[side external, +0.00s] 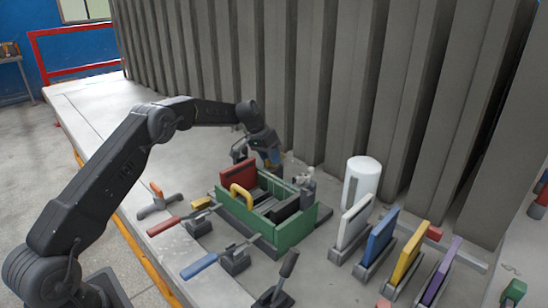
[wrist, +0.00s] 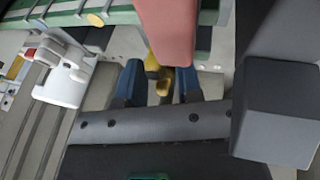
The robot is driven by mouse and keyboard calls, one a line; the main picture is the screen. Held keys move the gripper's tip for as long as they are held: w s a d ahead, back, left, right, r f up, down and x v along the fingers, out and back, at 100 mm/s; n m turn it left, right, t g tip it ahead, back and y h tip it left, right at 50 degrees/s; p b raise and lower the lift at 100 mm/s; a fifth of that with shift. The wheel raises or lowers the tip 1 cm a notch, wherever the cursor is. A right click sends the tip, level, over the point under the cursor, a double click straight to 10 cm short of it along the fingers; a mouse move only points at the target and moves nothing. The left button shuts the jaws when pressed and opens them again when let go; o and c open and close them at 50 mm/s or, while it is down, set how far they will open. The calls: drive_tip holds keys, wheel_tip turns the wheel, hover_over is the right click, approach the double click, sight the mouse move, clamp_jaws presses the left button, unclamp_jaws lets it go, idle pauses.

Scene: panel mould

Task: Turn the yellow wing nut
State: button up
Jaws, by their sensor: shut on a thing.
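The yellow wing nut (wrist: 162,84) shows in the wrist view between the two blue fingertips of my gripper (wrist: 160,88). The fingers stand on either side of it and are shut on it. Part of it is hidden behind a pinkish-red block in that view. In the side view my gripper (side external: 268,158) reaches down behind the green crate, close to the ribbed grey wall. The wing nut cannot be made out there.
A white cylinder (side external: 362,182) and upright white, blue (side external: 380,238), yellow and purple panels stand to the right. Several toggle clamps (side external: 158,202) lie left and in front.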

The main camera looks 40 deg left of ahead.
drive_tip(key=m, duration=0.7)
drive_tip(key=a+m, duration=0.1)
drive_tip(key=m, duration=0.3)
drive_tip(key=shift+g, duration=0.4)
drive_tip(key=shift+a+r+m+h, duration=0.1)
drive_tip(key=shift+r+m+h, duration=0.15)
drive_tip(key=shift+m, duration=0.25)
drive_tip(key=o, duration=0.6)
drive_tip(key=shift+w+r, duration=0.1)
drive_tip(key=shift+r, duration=0.1)
drive_tip(key=s+a+r+n, duration=0.1)
drive_tip(key=r+n, duration=0.5)
drive_tip(key=s+a+r+n, duration=0.1)
drive_tip(key=a+r+n, duration=0.1)
drive_tip(key=r+n, duration=0.3)
drive_tip(key=shift+s+r+n+g, duration=0.3)
drive_tip(key=shift+s+r+n, duration=0.1)
drive_tip(key=shift+n, duration=0.3)
